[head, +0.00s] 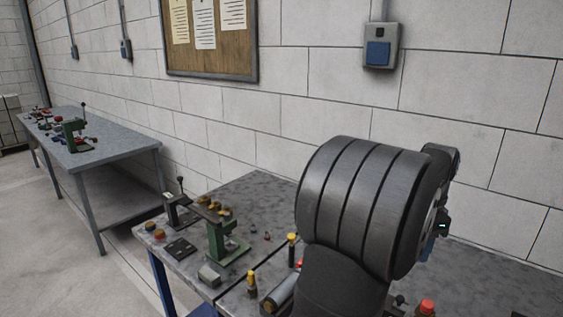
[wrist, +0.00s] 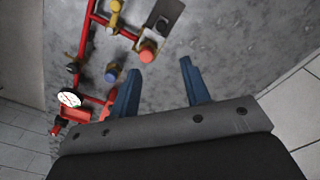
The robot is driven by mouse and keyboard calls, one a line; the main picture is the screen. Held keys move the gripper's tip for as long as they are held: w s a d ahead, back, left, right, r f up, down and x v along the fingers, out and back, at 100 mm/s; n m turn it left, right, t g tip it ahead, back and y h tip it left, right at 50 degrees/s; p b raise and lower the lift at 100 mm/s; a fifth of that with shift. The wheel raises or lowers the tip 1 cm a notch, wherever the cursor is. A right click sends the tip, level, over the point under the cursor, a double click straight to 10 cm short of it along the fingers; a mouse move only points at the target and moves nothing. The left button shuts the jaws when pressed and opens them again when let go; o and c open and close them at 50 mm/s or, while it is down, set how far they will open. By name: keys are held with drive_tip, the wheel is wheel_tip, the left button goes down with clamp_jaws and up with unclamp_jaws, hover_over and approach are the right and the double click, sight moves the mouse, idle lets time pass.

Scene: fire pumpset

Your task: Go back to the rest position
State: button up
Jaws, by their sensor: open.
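My gripper (wrist: 160,82) shows in the wrist view with its two blue fingers apart and nothing between them. It is over the grey bench top (wrist: 225,35). In the head view my dark ribbed arm link fills the middle right and hides most of the gripper and part of the bench.
Red pipework (wrist: 85,35) with a pressure gauge (wrist: 69,97), a red knob (wrist: 148,52) and a blue knob (wrist: 112,72) lies left of the fingers. A green press (head: 222,240) and small parts stand on the near bench. A second bench (head: 110,150) stands at left.

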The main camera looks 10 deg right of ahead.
wheel_tip(320, 180, down, 17)
idle(0.5)
wheel_tip(320, 180, up, 17)
wheel_tip(320, 180, down, 17)
drive_tip(key=shift+f, duration=0.2)
drive_tip(key=w+a, duration=0.2)
drive_tip(key=shift+w+a+r, duration=0.2)
drive_tip(key=shift+w+a, duration=0.2)
wheel_tip(320, 180, up, 16)
drive_tip(key=s+d+m, duration=0.1)
drive_tip(key=d+m, duration=0.1)
drive_tip(key=m, duration=0.7)
drive_tip(key=shift+s, duration=0.25)
idle(0.3)
